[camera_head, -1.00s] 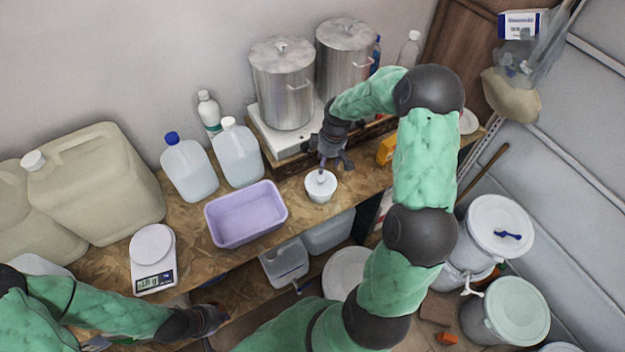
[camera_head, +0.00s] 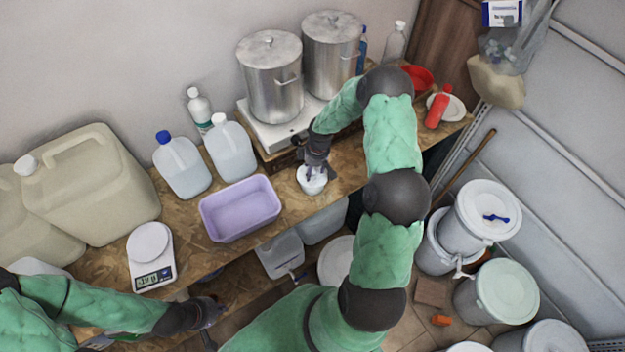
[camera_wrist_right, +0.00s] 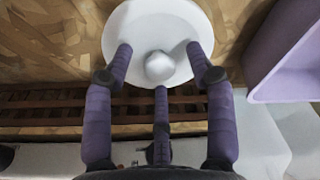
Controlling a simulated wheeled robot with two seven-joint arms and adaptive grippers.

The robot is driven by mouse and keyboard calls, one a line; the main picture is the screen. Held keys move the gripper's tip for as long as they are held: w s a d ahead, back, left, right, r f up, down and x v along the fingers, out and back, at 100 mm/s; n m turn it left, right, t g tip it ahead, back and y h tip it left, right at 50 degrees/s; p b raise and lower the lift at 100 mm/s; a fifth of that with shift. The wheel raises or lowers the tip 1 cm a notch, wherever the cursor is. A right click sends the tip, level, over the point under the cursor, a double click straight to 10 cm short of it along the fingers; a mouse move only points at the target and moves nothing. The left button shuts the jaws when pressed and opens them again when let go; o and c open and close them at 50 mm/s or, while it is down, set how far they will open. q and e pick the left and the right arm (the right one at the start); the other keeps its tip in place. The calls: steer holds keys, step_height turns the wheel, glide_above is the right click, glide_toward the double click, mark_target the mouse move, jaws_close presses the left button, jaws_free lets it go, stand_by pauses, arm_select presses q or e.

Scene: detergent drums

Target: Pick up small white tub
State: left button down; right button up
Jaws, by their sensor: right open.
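The small white tub (camera_head: 312,187) stands on the wooden bench, right of the lilac basin. In the right wrist view its round white lid (camera_wrist_right: 150,25) with a pale knob fills the top middle. My right gripper (camera_head: 316,171) is open right at the tub from above. In the wrist view its purple fingers (camera_wrist_right: 160,75) reach to the lid's near side and sides; whether they touch it I cannot tell. My left gripper (camera_head: 208,312) is low at the left, away from the tub, at the bench's front edge; its fingers are too small to read.
A lilac basin (camera_head: 240,208) stands left of the tub. Two steel pots (camera_head: 272,80) on a white hotplate (camera_head: 262,128) stand behind it. A scale (camera_head: 150,255), jugs (camera_head: 182,168) and a red bottle (camera_head: 438,108) are further off. Lidded buckets (camera_head: 487,215) stand at right.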

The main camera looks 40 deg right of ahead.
steer(key=shift+f, duration=0.2)
jaws_close()
steer(key=shift+r, duration=0.15)
